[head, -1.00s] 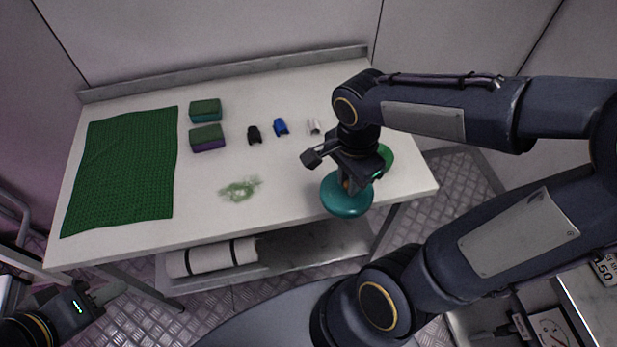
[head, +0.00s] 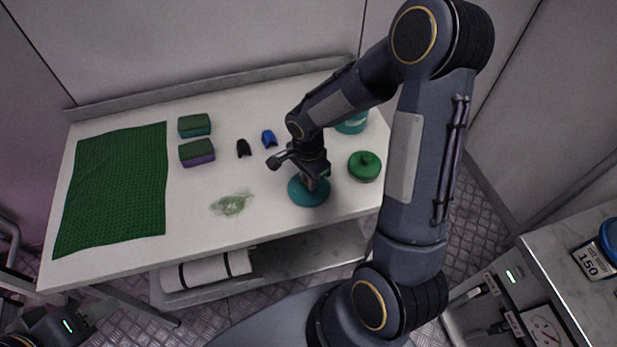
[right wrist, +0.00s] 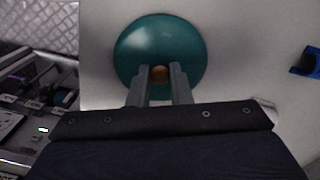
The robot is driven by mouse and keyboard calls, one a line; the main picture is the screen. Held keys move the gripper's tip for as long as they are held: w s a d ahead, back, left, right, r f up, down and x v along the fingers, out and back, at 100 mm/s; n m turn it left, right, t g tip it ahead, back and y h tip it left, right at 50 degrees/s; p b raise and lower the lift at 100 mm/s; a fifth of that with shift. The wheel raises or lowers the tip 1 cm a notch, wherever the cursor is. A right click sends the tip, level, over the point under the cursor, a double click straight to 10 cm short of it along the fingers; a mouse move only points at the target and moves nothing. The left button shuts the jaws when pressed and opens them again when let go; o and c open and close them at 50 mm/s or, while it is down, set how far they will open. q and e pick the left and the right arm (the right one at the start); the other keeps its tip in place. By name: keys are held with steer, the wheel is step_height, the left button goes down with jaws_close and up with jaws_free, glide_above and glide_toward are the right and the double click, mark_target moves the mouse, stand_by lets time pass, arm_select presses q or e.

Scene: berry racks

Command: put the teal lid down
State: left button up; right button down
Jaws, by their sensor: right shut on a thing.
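The teal lid (head: 309,192) is a round dome near the front right part of the white table. In the right wrist view the teal lid (right wrist: 160,48) fills the upper middle, with an orange-brown knob (right wrist: 159,74) at its centre. My right gripper (head: 308,181) is above the lid, and in the right wrist view its fingers (right wrist: 159,76) are shut on the knob. I cannot tell whether the lid touches the table. My left gripper (head: 92,306) is at the lower left, off the table; its fingers are too dark and small to judge.
A green lid (head: 365,166) lies right of the teal lid. A teal container (head: 352,122) stands behind, partly hidden by my arm. Two sponges (head: 197,152), blue (head: 269,139) and black (head: 244,148) clips, a green mat (head: 112,190) and a green smear (head: 231,204) share the table (head: 275,220).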

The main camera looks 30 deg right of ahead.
steer(key=shift+f, duration=0.1)
steer(key=shift+f+b, duration=0.2)
steer(key=shift+b, duration=0.1)
steer(key=c, duration=1.3)
jaws_free()
steer(key=shift+r, duration=0.1)
